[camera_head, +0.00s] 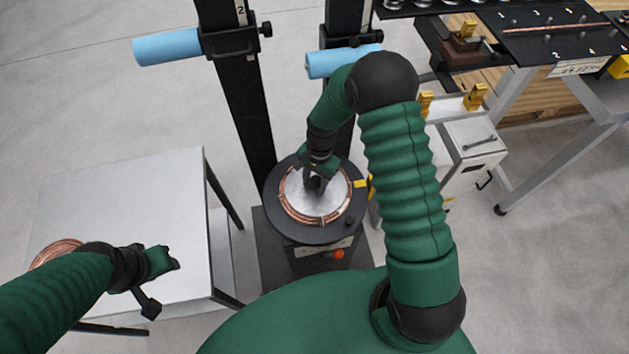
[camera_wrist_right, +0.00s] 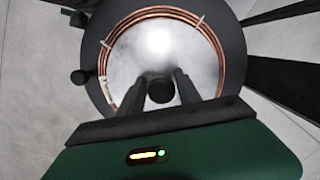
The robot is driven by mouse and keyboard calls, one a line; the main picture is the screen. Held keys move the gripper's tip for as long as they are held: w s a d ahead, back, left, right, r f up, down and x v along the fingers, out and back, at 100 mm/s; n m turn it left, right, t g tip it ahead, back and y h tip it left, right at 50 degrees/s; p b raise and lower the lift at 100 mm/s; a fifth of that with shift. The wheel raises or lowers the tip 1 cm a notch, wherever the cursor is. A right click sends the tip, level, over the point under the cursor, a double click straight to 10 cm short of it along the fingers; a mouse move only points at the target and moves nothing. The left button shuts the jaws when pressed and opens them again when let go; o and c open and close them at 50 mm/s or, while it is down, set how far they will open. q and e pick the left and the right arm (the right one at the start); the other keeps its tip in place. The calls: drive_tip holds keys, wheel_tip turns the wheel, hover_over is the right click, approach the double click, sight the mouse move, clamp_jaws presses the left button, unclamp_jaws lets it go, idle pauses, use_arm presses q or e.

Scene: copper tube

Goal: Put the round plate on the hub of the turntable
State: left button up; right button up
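The round plate (camera_head: 335,194) is a silver disc with a dark knob at its centre. It lies flat on the black turntable (camera_head: 357,214), inside a ring of copper tube (camera_head: 300,213). The hub is hidden. My right gripper (camera_head: 317,184) is down over the plate's middle. In the right wrist view the plate (camera_wrist_right: 155,45) fills the coil, and the two fingers of the right gripper (camera_wrist_right: 161,82) stand either side of the knob (camera_wrist_right: 161,90), with slim gaps showing. My left gripper (camera_head: 172,264) is far from the turntable, over the left table; its fingers are unclear.
A light table (camera_head: 130,210) with another copper coil (camera_head: 55,250) stands at left. Two dark posts with blue rollers (camera_head: 167,47) (camera_head: 340,61) rise behind the turntable. A white cabinet (camera_head: 470,145) and a black-topped bench (camera_head: 545,30) stand at right.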

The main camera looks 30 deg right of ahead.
sight(318, 177)
drive_tip(key=shift+o, duration=1.2)
wheel_tip(318, 177, up, 12)
drive_tip(key=d+b, duration=0.1)
drive_tip(key=s+a+r+n+t+h, duration=0.1)
drive_tip(key=s+a+r+n+t, duration=0.2)
drive_tip(key=s+n, duration=0.8)
drive_tip(key=shift+a+n, duration=0.15)
drive_tip(key=shift+n, duration=0.25)
drive_tip(key=shift+s, duration=0.25)
